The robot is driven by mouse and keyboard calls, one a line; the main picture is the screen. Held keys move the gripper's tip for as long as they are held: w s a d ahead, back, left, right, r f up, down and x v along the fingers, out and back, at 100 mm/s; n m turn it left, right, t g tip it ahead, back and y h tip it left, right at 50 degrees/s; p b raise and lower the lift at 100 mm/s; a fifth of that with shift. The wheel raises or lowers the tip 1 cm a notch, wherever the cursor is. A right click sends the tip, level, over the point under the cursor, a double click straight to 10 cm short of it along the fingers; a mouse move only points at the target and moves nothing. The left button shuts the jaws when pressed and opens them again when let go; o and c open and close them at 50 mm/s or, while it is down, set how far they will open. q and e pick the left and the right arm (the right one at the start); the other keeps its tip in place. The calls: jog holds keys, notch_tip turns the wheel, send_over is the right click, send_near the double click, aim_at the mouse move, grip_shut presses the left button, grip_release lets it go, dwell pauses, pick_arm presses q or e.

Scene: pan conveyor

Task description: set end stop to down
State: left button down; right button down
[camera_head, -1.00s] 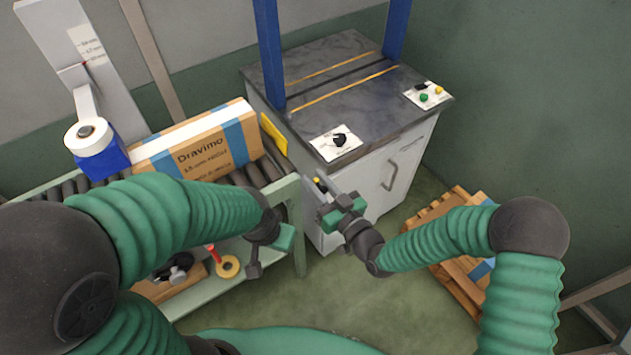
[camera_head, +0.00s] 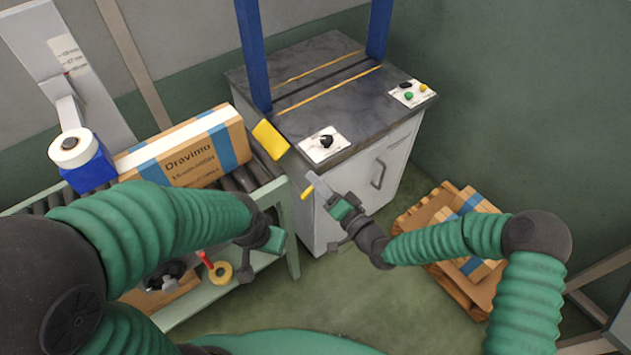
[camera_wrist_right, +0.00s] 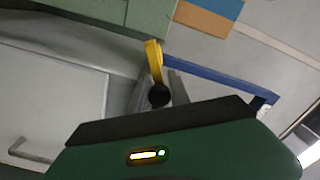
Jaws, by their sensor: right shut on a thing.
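The end stop is a yellow plate (camera_head: 270,139) at the right end of the roller conveyor, tilted over toward the cabinet. Its yellow lever (camera_head: 307,193) shows below it, beside my right fingertips. My right gripper (camera_head: 314,188) is shut on the lever. In the right wrist view the yellow lever (camera_wrist_right: 153,55) ends in a black knob (camera_wrist_right: 159,95) between the fingers of my right gripper (camera_wrist_right: 161,90). My left gripper (camera_head: 262,256) hangs in front of the conveyor's side, away from the end stop; its jaw opening is unclear.
A Dravimo carton (camera_head: 185,150) lies on the conveyor rollers, left of the end stop. A cabinet (camera_head: 330,90) with blue posts and two control panels stands beyond. A tape roll (camera_head: 220,271) lies on the lower shelf. A pallet (camera_head: 440,240) with a carton stands at right.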

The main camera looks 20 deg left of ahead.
jog(key=m, duration=0.1)
jog(key=f+m, duration=0.1)
jog(key=shift+w+d+m, duration=0.2)
jog(key=shift+w+m, duration=0.1)
jog(key=shift+w, duration=0.05)
jog(key=shift+f+m+b, duration=0.25)
jog(key=shift+m, duration=0.4)
jog(key=shift+f+m+b, duration=0.25)
jog(key=shift+m, duration=0.4)
jog(key=shift+f, duration=0.1)
jog(key=c, duration=1.7)
grip_release()
jog(key=o, duration=0.4)
jog(key=shift+w+f, duration=0.1)
jog(key=shift+f, duration=0.05)
jog(key=shift+o, duration=0.2)
